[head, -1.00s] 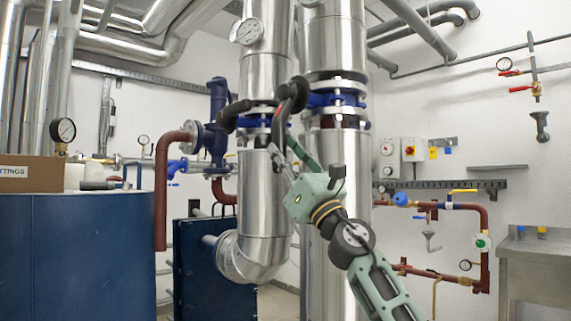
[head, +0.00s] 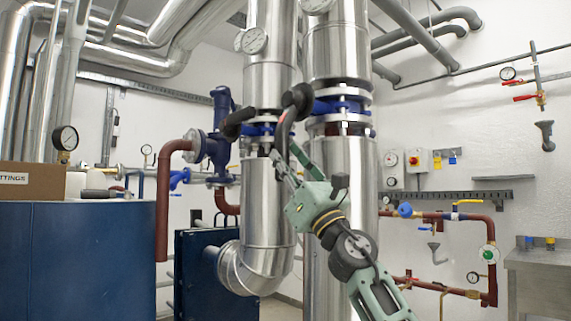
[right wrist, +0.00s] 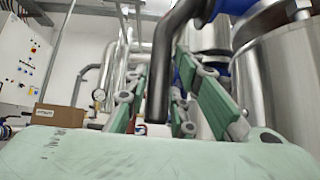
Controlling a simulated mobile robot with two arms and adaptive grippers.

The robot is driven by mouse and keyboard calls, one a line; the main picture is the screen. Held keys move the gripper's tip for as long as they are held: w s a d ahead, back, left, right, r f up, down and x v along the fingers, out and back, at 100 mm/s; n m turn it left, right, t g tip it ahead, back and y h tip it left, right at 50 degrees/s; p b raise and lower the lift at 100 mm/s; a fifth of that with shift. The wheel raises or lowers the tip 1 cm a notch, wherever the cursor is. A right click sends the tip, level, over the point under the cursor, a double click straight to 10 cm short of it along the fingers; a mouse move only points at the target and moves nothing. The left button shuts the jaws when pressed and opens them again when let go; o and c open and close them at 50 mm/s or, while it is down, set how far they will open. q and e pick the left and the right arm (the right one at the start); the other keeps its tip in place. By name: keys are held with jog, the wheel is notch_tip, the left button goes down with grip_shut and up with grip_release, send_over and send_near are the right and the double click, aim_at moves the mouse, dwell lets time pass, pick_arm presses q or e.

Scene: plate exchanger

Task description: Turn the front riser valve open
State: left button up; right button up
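The front riser (head: 267,200) is a shiny metal pipe, with a blue valve (head: 260,130) between its flanges. Black curved handle parts show at this valve: one (head: 237,118) points left, another (head: 298,97) curves down on the right. I cannot tell exactly how they join the valve. My right gripper (head: 281,150) is at the right side of the valve. In the right wrist view its green fingers stand apart on either side of a black bent bar (right wrist: 163,75), with gaps showing. My left gripper is not in view.
A second riser (head: 342,200) with its own blue valve (head: 342,107) stands close behind on the right. A blue tank (head: 75,255) with a cardboard box (head: 32,181) is at left. Red-brown pipework (head: 490,230) and a metal bench (head: 540,262) are at right.

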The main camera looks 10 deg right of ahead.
jog(key=shift+o, duration=1.4)
jog(key=shift+f, duration=0.1)
jog(key=shift+f, duration=0.1)
jog(key=v, duration=1.2)
